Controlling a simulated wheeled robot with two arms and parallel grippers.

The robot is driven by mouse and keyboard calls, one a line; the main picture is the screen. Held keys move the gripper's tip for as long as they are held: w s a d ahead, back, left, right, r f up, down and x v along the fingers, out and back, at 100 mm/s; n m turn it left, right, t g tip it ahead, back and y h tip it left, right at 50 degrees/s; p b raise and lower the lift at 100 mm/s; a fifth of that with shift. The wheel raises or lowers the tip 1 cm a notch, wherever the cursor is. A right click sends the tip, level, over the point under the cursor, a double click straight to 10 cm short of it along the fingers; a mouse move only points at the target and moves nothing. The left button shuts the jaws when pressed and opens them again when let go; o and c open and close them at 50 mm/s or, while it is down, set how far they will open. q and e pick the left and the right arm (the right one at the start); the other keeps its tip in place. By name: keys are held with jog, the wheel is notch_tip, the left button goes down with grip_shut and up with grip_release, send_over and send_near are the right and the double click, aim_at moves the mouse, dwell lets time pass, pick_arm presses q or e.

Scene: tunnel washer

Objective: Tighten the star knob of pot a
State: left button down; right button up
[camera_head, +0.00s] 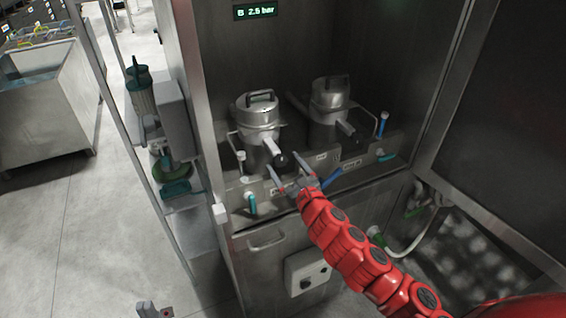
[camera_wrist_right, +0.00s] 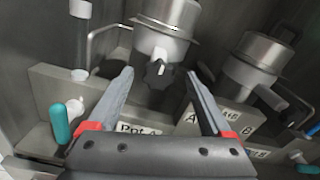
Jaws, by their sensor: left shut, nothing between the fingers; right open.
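Pot a (camera_head: 258,122) is the left of two steel pots in the cabinet, and it shows at the top of the right wrist view (camera_wrist_right: 165,18). Its dark star knob (camera_head: 282,160) sits at the end of a pale stem facing me; it also shows in the wrist view (camera_wrist_right: 157,73). My right gripper (camera_head: 285,165) is open, its fingers pointing at the knob from the front. In the wrist view (camera_wrist_right: 159,75) the knob appears between the fingertips, with no clear contact. My left gripper (camera_head: 153,311) is only partly visible at the bottom edge; it is shut and empty.
A second pot (camera_head: 332,112) with its own stem stands to the right. A steel ledge (camera_head: 232,187) with labels and teal and blue valve handles runs in front. The cabinet's left post and a large dark panel (camera_head: 500,130) at right bound the space.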

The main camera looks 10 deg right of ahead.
jog(key=shift+w+a+f, duration=0.1)
jog(key=shift+w+a, duration=0.15)
jog(key=shift+w, duration=0.35)
grip_shut()
